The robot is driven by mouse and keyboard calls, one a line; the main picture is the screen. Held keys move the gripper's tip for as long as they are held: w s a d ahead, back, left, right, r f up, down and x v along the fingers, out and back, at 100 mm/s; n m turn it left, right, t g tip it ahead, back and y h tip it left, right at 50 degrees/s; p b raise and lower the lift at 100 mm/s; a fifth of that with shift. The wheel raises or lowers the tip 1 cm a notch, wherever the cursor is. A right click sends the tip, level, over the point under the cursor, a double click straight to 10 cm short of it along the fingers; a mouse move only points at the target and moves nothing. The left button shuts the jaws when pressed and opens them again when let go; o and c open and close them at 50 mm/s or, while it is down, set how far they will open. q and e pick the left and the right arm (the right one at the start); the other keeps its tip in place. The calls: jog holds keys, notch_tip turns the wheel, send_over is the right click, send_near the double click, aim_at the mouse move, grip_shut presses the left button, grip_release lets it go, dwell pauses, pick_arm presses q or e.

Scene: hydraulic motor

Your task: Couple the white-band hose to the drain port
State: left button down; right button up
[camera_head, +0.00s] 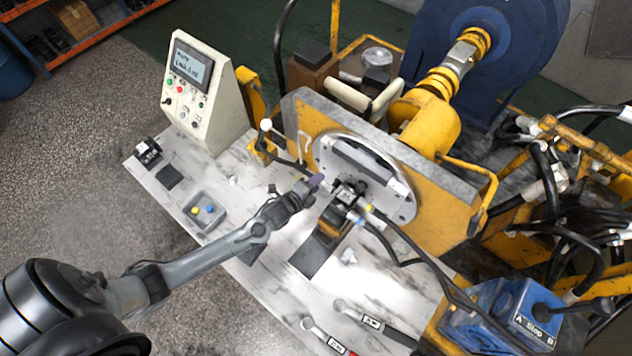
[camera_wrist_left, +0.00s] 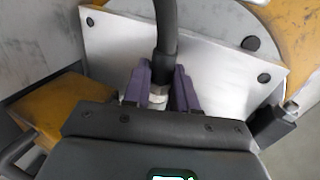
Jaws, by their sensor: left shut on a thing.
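My left gripper (camera_head: 314,183) is beside the black motor (camera_head: 347,192) at the front of the round metal plate. In the left wrist view, its purple fingers (camera_wrist_left: 160,88) are closed around the end of a black hose (camera_wrist_left: 166,30). A pale metallic collar (camera_wrist_left: 157,98) shows between the fingers; I cannot clearly tell whether it is the white band. The hose tip is hidden. The drain port cannot be made out. The motor sits in front of the plate (camera_head: 402,205), with blue- and yellow-banded hoses at its right. My right gripper is not in view.
A control box (camera_head: 200,95) stands at the back left of the bench. A grey tray (camera_head: 204,211) holds blue and yellow caps. Two wrenches (camera_head: 372,322) lie at the front. A blue valve box (camera_head: 500,315) and hanging hoses (camera_head: 550,185) crowd the right.

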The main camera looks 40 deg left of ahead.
pick_arm(q)
jog(key=shift+d, duration=0.35)
jog(key=shift+d, duration=0.4)
jog(key=c, duration=0.8)
grip_release()
jog(key=shift+c, duration=0.2)
jog(key=shift+p+v, duration=1.15)
jog(key=shift+p, duration=0.1)
jog(key=p+v, duration=0.3)
jog(key=v, duration=0.1)
jog(key=shift+s+r+p, duration=0.1)
jog(key=shift+s+p, duration=0.2)
jog(key=shift+s, duration=0.05)
jog(key=shift+s, duration=0.1)
